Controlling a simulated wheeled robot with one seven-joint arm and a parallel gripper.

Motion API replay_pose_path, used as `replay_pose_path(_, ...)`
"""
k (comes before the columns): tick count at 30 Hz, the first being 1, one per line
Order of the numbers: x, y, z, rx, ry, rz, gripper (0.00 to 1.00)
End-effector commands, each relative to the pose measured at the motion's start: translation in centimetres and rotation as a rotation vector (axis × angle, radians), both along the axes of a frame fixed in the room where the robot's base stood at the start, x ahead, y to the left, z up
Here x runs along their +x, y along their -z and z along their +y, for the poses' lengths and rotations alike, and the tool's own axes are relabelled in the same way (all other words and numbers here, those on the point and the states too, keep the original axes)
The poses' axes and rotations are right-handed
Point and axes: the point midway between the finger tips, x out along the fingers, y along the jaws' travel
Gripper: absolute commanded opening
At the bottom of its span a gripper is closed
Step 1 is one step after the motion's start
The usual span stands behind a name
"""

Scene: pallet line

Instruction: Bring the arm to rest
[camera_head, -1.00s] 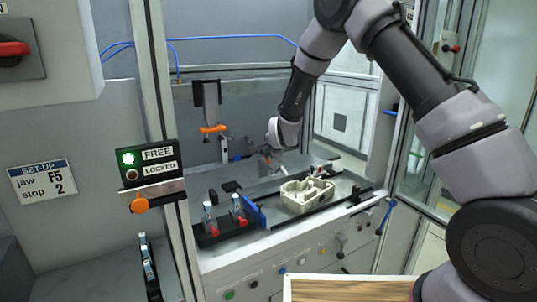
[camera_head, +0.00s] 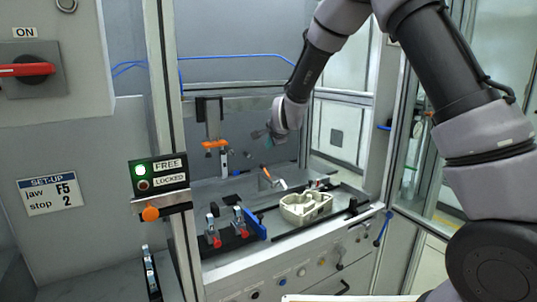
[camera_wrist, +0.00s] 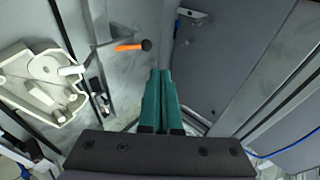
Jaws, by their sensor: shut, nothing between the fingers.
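My gripper (camera_head: 262,133) is raised inside the pallet cell, above the bench and in front of the grey back wall. In the wrist view its two green fingers (camera_wrist: 161,98) lie together with nothing between them. My arm reaches in from the upper right. The beige pallet part (camera_head: 305,207) sits on the bench below and to the right of the gripper, well apart from it. It also shows at the left of the wrist view (camera_wrist: 38,85).
An orange-knobbed fixture (camera_head: 214,144) hangs at the back. The cell's post (camera_head: 165,90) and glass door (camera_head: 425,180) flank the opening.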

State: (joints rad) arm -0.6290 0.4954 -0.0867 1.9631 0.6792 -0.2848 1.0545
Motion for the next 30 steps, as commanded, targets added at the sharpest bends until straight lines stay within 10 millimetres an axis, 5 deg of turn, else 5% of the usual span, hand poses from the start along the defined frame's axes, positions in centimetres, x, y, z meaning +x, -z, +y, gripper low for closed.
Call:
replay_pose_path(7, -1.1, -3.5, -2.2, -0.013, -0.023, 0.003, 0.0)
replay_pose_path(14, -5.8, -11.6, -10.2, -0.098, -0.14, 0.011, 0.0)
replay_pose_path(21, -14.4, -17.5, -18.6, -0.24, -0.279, 0.014, 0.0)
replay_pose_path(30, -27.6, -19.9, -26.6, -0.454, -0.422, 0.032, 0.0)
